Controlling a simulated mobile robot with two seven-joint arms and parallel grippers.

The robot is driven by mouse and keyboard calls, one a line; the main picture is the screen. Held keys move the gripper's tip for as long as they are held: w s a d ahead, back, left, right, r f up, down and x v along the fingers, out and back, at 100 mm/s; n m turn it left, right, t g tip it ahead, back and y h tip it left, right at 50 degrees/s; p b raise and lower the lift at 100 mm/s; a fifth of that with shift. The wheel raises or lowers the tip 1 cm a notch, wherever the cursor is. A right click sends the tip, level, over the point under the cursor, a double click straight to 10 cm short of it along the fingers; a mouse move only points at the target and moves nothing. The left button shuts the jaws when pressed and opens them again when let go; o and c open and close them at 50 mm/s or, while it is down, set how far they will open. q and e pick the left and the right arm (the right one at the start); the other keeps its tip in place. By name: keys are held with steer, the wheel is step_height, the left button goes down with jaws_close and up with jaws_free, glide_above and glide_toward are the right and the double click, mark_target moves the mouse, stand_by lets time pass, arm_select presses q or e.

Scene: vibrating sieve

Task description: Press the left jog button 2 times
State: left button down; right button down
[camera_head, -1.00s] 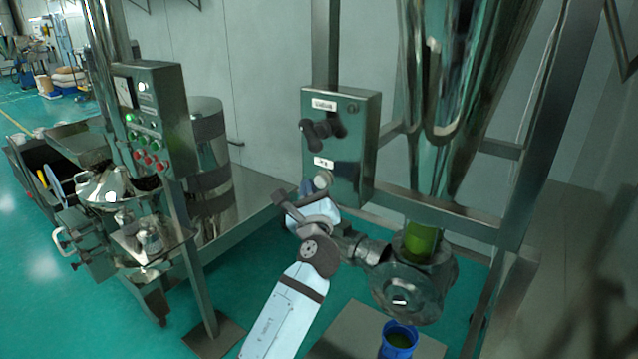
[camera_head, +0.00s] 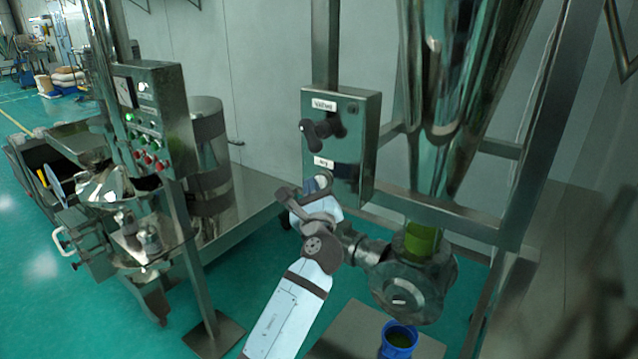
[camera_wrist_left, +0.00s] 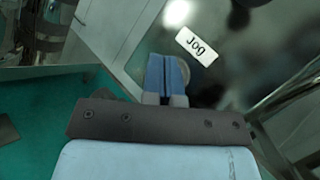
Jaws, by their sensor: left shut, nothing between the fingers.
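The control box (camera_head: 350,135) stands in the middle of the head view, with a dark knob and small white labels on its front. The lower label (camera_wrist_left: 197,46) reads "Jog" in the left wrist view. Just below it is a round grey button (camera_wrist_left: 184,72), partly hidden by my fingers. My left gripper (camera_head: 315,190) is at the lower front of the box in the head view. Its blue fingers (camera_wrist_left: 167,75) are shut with nothing between them, and their tips overlap the button. I cannot tell whether they touch it. My right gripper is not in view.
A steel hopper frame with a valve body (camera_head: 412,290) stands right of my left arm, above a blue container (camera_head: 398,338). A panel with green and red buttons (camera_head: 145,140) stands at the left. Green floor is open at the lower left.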

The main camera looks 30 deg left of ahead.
arm_select(q)
steer(key=shift+w, duration=0.4)
steer(key=shift+s, duration=0.1)
stand_by(0.5)
steer(key=shift+s+p, duration=0.35)
steer(key=shift+s, duration=0.5)
steer(key=s, duration=0.1)
steer(key=s+p, duration=0.1)
steer(key=s, duration=0.3)
steer(key=shift+a, duration=0.25)
stand_by(0.5)
